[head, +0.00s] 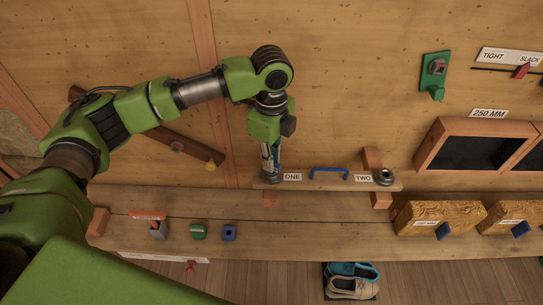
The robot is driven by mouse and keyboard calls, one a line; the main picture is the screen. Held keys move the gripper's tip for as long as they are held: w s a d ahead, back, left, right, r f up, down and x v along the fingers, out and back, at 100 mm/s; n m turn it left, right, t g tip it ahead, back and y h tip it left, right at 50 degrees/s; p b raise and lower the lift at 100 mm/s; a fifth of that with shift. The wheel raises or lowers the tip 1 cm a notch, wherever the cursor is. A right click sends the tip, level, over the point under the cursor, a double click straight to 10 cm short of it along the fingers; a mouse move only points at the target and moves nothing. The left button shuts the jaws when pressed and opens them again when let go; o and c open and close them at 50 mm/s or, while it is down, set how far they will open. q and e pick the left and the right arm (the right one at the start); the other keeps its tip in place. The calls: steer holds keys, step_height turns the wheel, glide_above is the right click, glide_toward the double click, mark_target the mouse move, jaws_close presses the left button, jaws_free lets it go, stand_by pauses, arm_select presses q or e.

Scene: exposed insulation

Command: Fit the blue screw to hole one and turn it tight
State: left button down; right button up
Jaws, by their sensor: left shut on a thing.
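My left gripper (270,158) points down over the left end of the small wooden shelf, at the spot beside the ONE label (292,177). It is shut on a slim thing with a blue patch, which I take to be the blue screw (266,152); the fingers hide most of it. The grey metal piece at hole one (267,178) sits right under the fingertips. I cannot tell how deep the screw sits. Hole two (384,177), a dark metal ring, is at the shelf's right end by the TWO label. My right gripper is out of view.
The bench below holds an orange-topped tool (155,225), a green block (198,232), a blue block (229,233) and insulation blocks (440,216). The bench's middle is clear.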

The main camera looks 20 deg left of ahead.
arm_select(q)
steer(key=shift+f, duration=0.15)
steer(key=c, duration=2.5)
jaws_free()
steer(key=o, duration=0.5)
step_height(320, 180, up, 12)
steer(key=shift+f, duration=0.1)
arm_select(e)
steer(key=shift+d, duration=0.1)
